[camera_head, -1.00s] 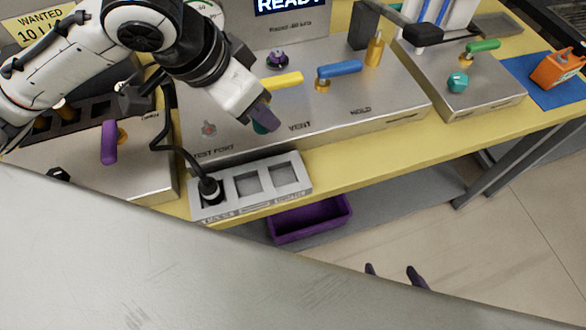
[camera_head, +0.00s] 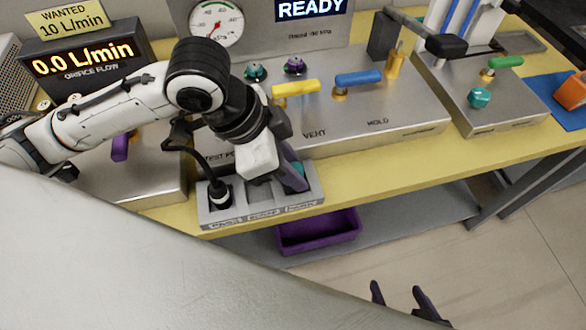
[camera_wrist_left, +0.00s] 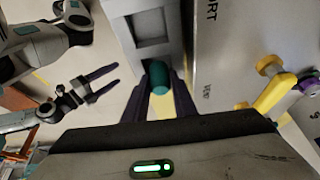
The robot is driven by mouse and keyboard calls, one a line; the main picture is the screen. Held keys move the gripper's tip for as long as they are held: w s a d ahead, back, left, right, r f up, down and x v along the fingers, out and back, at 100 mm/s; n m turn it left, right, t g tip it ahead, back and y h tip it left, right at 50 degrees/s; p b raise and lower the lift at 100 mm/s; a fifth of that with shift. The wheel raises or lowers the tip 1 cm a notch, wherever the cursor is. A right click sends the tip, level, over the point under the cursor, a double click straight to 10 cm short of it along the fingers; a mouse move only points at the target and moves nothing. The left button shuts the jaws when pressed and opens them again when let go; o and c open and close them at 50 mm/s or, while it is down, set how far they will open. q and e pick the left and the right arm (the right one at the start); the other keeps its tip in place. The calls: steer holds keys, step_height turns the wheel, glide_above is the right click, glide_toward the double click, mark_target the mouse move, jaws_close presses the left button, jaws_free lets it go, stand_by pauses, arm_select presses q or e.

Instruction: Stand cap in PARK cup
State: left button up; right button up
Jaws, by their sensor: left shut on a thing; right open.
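My left gripper (camera_head: 280,178) is shut on a teal cap (camera_head: 298,177) over the right part of the grey three-cup rack (camera_head: 262,212). In the left wrist view the cap (camera_wrist_left: 160,78) sits between the two dark fingers, close to the rack's end (camera_wrist_left: 150,35). The gripper covers much of the middle and right cups. I cannot tell whether the cap is in a cup or above it. The cup labels are too small to read. My right gripper (camera_head: 405,300) is open and empty, low in front of the bench.
A black hose plug (camera_head: 220,193) stands in the rack's left cup. Behind are the steel panel with a yellow lever (camera_head: 296,88), a blue lever (camera_head: 358,78), and teal and purple knobs (camera_head: 294,65). A purple bin (camera_head: 318,232) sits below the bench edge.

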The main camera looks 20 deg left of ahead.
arm_select(q)
steer(key=shift+f, duration=0.3)
steer(key=shift+s+a+f, duration=0.1)
steer(key=shift+s+f, duration=0.05)
steer(key=shift+f, duration=0.45)
steer(key=o, duration=1)
steer(key=shift+f, duration=0.1)
steer(key=shift+s, duration=0.1)
steer(key=shift+r, duration=0.3)
steer(key=shift+w+d+p+v, duration=0.15)
steer(key=shift+p+v, duration=0.55)
steer(key=shift+v, duration=2.5)
steer(key=shift+w+d+p+v, duration=0.15)
steer(key=shift+p+v, duration=0.55)
steer(key=shift+v, duration=2.45)
arm_select(e)
steer(key=shift+s+d+r, duration=0.2)
steer(key=shift+d+r, duration=0.15)
steer(key=shift+r, duration=0.35)
